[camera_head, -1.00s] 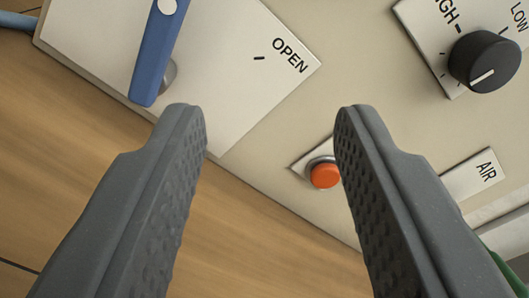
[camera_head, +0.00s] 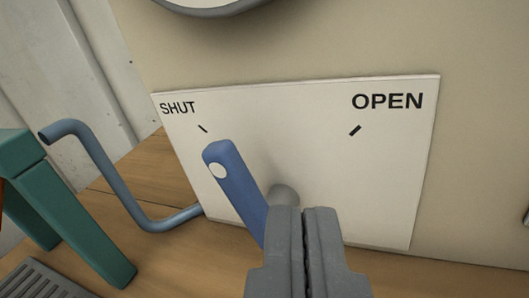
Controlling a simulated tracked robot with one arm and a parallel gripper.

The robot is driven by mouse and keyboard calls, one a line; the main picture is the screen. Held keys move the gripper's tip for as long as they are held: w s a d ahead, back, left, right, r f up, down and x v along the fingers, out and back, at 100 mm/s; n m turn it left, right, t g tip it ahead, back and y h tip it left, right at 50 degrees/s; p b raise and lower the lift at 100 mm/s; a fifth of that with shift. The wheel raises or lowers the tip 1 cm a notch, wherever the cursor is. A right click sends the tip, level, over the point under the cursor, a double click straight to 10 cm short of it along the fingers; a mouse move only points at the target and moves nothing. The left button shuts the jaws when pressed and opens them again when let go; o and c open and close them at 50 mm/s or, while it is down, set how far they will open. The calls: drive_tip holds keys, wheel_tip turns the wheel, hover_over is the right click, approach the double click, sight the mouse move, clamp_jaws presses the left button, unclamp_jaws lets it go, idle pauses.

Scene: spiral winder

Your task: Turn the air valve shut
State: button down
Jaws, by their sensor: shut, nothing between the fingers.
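The air valve's handle is a blue lever (camera_head: 236,190) with a white dot near its upper end. It stands out from a white plate (camera_head: 330,150) marked SHUT at the left and OPEN at the right. The lever leans up and left, its dotted end just below the SHUT tick. A grey stub (camera_head: 284,194) shows to its right. My gripper (camera_head: 304,210) is shut and empty, at the bottom centre. It is just right of the lever's lower part and hides the lever's lower end. I cannot tell whether it touches the lever.
A bent blue-grey pipe (camera_head: 120,185) runs left of the plate above the wooden surface (camera_head: 190,245). A teal frame (camera_head: 75,215) stands at the left edge. The rim of a round grey part (camera_head: 205,10) hangs above the plate.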

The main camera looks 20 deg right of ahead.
drive_tip(key=s+d+m+t+y+b, duration=0.2)
drive_tip(key=s+d+m+y+b, duration=0.25)
drive_tip(key=s+m+y, duration=0.35)
approach(248, 201)
drive_tip(key=w+d+r, duration=0.2)
drive_tip(key=w+d, duration=0.2)
drive_tip(key=w, duration=0.1)
drive_tip(key=shift+w+a+f+m+h+b, duration=0.15)
drive_tip(key=shift+w+a+f+h+b, duration=0.1)
drive_tip(key=shift+w+a, duration=0.4)
drive_tip(key=shift+w+a+f+m+h+b, duration=0.15)
drive_tip(key=shift+w+a, duration=0.25)
drive_tip(key=shift+a, duration=0.4)
drive_tip(key=shift+g, duration=0.3)
